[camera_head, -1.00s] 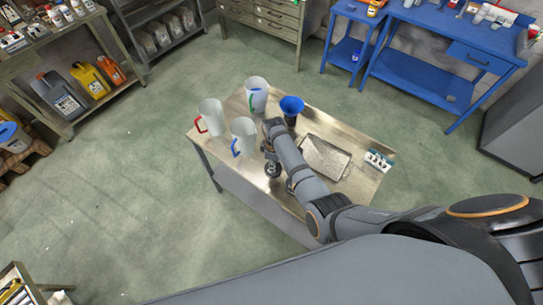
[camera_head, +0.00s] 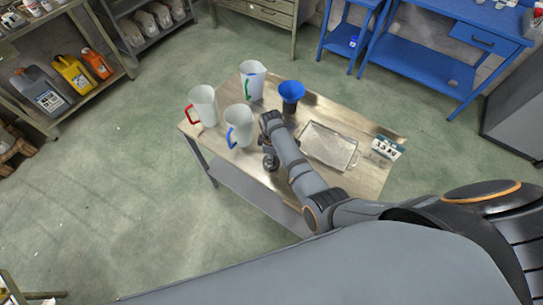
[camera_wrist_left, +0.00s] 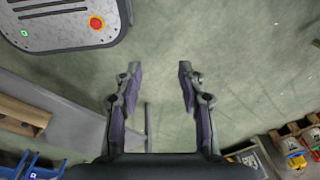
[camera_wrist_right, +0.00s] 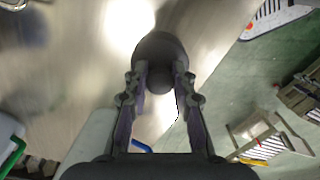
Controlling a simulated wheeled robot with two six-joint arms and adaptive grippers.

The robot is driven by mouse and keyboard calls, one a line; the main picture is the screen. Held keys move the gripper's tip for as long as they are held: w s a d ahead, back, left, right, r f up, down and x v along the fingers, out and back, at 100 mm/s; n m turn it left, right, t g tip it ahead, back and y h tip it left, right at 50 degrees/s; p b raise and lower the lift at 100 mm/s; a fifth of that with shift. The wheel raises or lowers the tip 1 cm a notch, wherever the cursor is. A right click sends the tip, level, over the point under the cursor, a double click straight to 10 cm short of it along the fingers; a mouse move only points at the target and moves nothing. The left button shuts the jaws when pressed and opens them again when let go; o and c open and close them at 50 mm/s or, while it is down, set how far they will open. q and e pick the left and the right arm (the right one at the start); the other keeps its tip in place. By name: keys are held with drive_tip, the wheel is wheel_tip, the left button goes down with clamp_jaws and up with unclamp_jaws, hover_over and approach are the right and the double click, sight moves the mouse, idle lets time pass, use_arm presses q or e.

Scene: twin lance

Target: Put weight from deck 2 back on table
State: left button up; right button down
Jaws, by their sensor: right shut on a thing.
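The weight (camera_wrist_right: 160,48) is a dark rounded piece with a knob, in the right wrist view. My right gripper (camera_wrist_right: 160,80) is shut on its knob. In the head view the dark weight (camera_head: 270,164) shows near the front edge of the metal-topped table (camera_head: 375,180), below my arm's end. I cannot tell whether it touches the tabletop. My left gripper (camera_wrist_left: 160,75) is open and empty above the green floor in the left wrist view. It is not visible in the head view.
White jugs with red (camera_head: 203,104), blue (camera_head: 239,126) and green (camera_head: 252,82) handles stand at the table's left. A blue funnel (camera_head: 291,92) stands behind my right arm. A metal tray (camera_head: 328,146) and a small numbered block (camera_head: 387,148) lie to the right.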

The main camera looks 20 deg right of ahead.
drive_tip(key=shift+s+r, duration=0.1)
drive_tip(key=c, duration=1.5)
unclamp_jaws()
drive_tip(key=o, duration=0.4)
use_arm(q)
drive_tip(key=shift+s, duration=0.8)
use_arm(e)
drive_tip(key=shift+r, duration=0.25)
wheel_tip(320, 180, up, 10)
drive_tip(key=p, duration=0.9)
drive_tip(key=shift+f, duration=0.25)
use_arm(q)
wheel_tip(320, 180, up, 8)
drive_tip(key=shift+w+r+b, duration=0.15)
drive_tip(key=shift+b, duration=0.2)
use_arm(e)
drive_tip(key=shift+r, duration=1)
